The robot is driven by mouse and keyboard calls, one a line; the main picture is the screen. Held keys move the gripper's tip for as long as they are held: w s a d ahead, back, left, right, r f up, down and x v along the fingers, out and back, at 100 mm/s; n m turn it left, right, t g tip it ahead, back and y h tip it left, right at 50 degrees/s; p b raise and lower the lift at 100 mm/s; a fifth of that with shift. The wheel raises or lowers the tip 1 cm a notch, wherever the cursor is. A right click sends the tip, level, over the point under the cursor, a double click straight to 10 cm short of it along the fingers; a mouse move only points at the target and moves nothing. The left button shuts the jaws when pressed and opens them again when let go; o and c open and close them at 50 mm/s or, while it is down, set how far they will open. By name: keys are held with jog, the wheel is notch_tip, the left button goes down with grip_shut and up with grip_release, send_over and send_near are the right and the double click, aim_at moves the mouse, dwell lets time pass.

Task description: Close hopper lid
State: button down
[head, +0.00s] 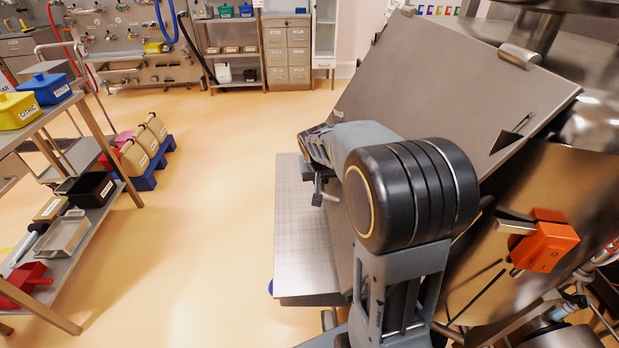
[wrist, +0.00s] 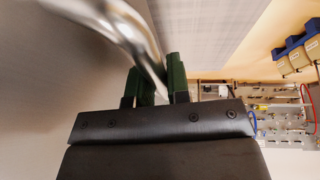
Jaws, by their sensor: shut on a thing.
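The hopper lid (head: 452,88) is a flat grey metal panel standing tilted open at the upper right of the head view. A hinge (head: 519,56) shows at its upper edge. In the wrist view, my gripper (wrist: 157,82) has its green fingers closed around a shiny curved metal handle (wrist: 128,28). The lid's grey face (wrist: 50,80) fills the left of that view. In the head view my arm covers the lid's lower left part, and the fingers and handle are hidden there.
A metal shelf platform (head: 303,235) lies beside the hopper, left of my arm. An orange switch box (head: 543,243) is at the right. A rack (head: 72,215) with bins stands at the left. The floor between (head: 215,200) is clear.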

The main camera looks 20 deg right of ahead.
jog(key=shift+s+d+f, duration=0.2)
jog(key=shift+d+f, duration=0.05)
jog(key=shift+f, duration=0.05)
jog(key=c, duration=1.3)
grip_release()
jog(key=shift+d, duration=0.2)
jog(key=shift+o, duration=1)
jog(key=shift+a+r, duration=0.1)
jog(key=p+v, duration=0.2)
jog(key=v, duration=1.1)
jog(key=shift+a+r, duration=0.15)
jog(key=shift+r, duration=0.25)
jog(key=s+a+r+n+y+p, duration=0.1)
jog(key=s+a+r+p, duration=0.1)
jog(key=s+a+p, duration=0.2)
jog(key=s+a+r+n+y+p, duration=0.1)
jog(key=s+a+p, duration=0.3)
jog(key=s+p, duration=0.4)
jog(key=shift+s+r+n+y, duration=0.3)
jog(key=shift+s+r+n, duration=0.45)
jog(key=shift+s, duration=0.65)
